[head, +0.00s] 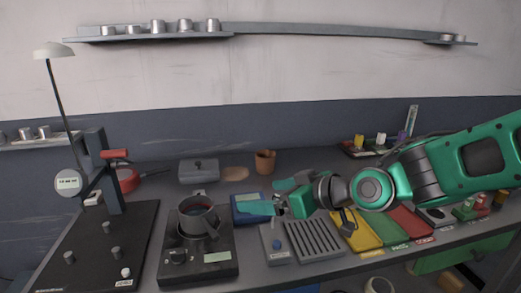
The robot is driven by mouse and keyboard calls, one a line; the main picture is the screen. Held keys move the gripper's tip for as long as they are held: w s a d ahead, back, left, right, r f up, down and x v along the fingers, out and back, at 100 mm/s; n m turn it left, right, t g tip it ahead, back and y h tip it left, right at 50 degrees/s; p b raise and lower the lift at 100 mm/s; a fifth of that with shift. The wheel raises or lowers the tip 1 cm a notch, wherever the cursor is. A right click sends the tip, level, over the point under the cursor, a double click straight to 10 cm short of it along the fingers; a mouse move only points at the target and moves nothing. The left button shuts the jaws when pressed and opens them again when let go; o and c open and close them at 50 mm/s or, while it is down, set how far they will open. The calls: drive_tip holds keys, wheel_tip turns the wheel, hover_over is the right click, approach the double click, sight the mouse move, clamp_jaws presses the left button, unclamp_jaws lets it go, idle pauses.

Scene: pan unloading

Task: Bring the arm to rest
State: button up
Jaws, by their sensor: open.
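My arm, green and grey, reaches in from the right edge in the head view and lies low over the bench. My gripper (270,196) points left, with its teal fingers spread apart and nothing seen between them. It is over the middle of the bench, near a blue box (251,217) that it partly covers. A dark pan (199,218) sits on the black hot plate unit (199,258), left of my gripper and apart from it. The pan's contents are too small to make out.
A grey slotted rack (314,240) lies below my wrist, with yellow (364,237) and red (412,222) trays to its right. A lamp and a red-handled stand (97,165) rise at left. A brown cup (265,161) and grey box (198,171) stand behind.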

drive_tip(key=d+f+m+h, duration=0.1)
drive_tip(key=d, duration=0.4)
drive_tip(key=d+f+m+h, duration=0.1)
drive_tip(key=d+f+h, duration=0.1)
drive_tip(key=d, duration=0.3)
drive_tip(key=d+f+m+h, duration=0.1)
drive_tip(key=d, duration=0.4)
drive_tip(key=shift+f+g+h, duration=0.3)
drive_tip(key=shift+f+h, duration=0.1)
drive_tip(key=s+d+m+h, duration=0.1)
drive_tip(key=d, duration=0.2)
drive_tip(key=s+d+f+m, duration=0.1)
drive_tip(key=d, duration=0.2)
drive_tip(key=s+d+f+m+g+h, duration=0.1)
drive_tip(key=d, duration=0.2)
drive_tip(key=shift+s+d+f+h, duration=0.1)
drive_tip(key=shift+s+d+h, duration=0.05)
drive_tip(key=shift+d+h, duration=0.2)
drive_tip(key=s+d+m+g+h, duration=0.1)
drive_tip(key=s+d+m+g, duration=0.2)
drive_tip(key=s+d+m, duration=0.2)
drive_tip(key=s+d+f+m+g+h, duration=0.1)
drive_tip(key=s+d+m+g, duration=0.2)
drive_tip(key=s+d, duration=0.8)
drive_tip(key=s+m, duration=0.2)
drive_tip(key=s, duration=0.3)
drive_tip(key=shift+d, duration=0.15)
drive_tip(key=shift+s+f+h, duration=0.1)
drive_tip(key=shift+h, duration=0.15)
